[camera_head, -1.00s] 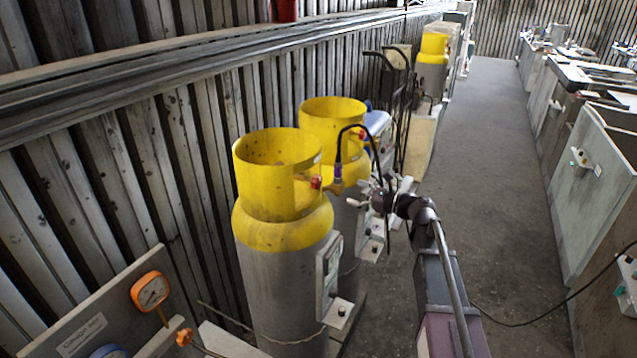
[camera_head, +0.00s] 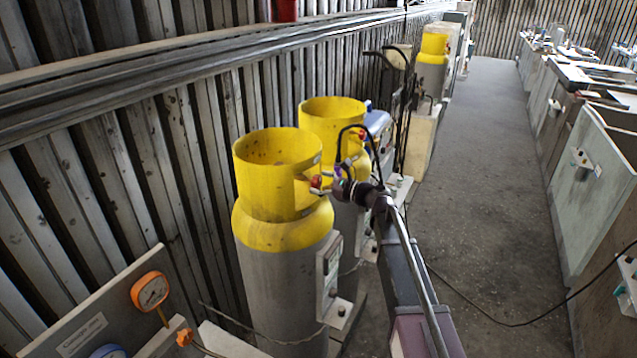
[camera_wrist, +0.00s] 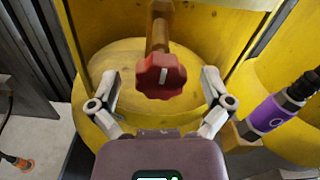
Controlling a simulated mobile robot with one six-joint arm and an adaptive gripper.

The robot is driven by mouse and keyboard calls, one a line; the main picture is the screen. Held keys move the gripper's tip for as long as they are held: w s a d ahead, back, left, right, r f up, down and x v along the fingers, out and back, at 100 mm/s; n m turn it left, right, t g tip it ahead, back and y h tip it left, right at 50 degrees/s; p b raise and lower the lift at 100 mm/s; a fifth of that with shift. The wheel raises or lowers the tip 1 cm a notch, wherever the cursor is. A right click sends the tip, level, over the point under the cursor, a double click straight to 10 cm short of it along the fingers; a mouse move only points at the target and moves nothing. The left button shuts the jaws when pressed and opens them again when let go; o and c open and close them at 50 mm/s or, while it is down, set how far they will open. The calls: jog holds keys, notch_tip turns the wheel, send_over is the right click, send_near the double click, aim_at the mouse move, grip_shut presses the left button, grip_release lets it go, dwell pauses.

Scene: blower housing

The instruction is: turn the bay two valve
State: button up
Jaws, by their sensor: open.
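A red valve knob (camera_head: 316,182) sits at the collar opening of the nearer yellow-topped cylinder (camera_head: 268,230). In the wrist view this red knob (camera_wrist: 161,77) is on a brass stem, centred between my fingers. My gripper (camera_head: 328,188) is at this valve, with its jaws open. The wrist view shows the two fingers of my gripper (camera_wrist: 160,88) spread to either side of the knob, with gaps on both sides. A second yellow-topped cylinder (camera_head: 333,112) stands behind, with its own red knob (camera_head: 362,134). I cannot read a bay number on either.
A black hose (camera_head: 346,130) loops near my gripper, and a purple fitting (camera_wrist: 272,113) lies to the right in the wrist view. A gauge panel (camera_head: 88,325) stands at the lower left.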

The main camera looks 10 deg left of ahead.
jog(key=c, duration=1.1)
jog(key=shift+c, duration=0.2)
